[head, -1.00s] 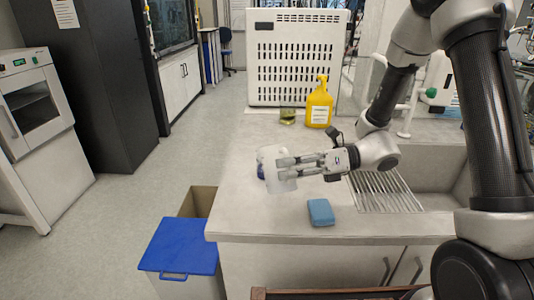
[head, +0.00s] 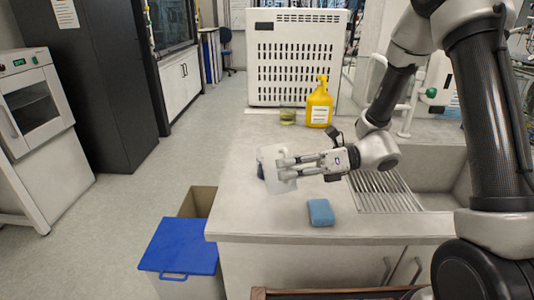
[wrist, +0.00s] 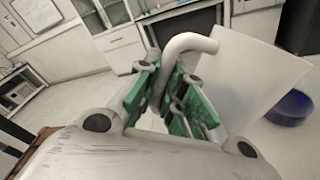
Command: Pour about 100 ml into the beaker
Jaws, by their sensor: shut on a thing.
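My gripper (head: 283,168) is shut on the handle of a whitish jug (head: 271,164) above the left part of the counter. In the wrist view the green finger pads grip the curved handle, and the pale body of the jug (wrist: 245,75) is beyond it. The jug is tilted to the left in the head view. A dark blue round vessel (wrist: 290,108) is beside the jug; in the head view it is mostly hidden behind it. I cannot tell which vessel is the beaker, nor see any liquid stream.
A yellow bottle (head: 319,104) stands at the back of the counter beside the glass vessel. A blue sponge (head: 320,212) lies near the front edge. A drain rack (head: 385,192) and a sink are to the right. A blue-lidded bin (head: 180,246) is on the floor at left.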

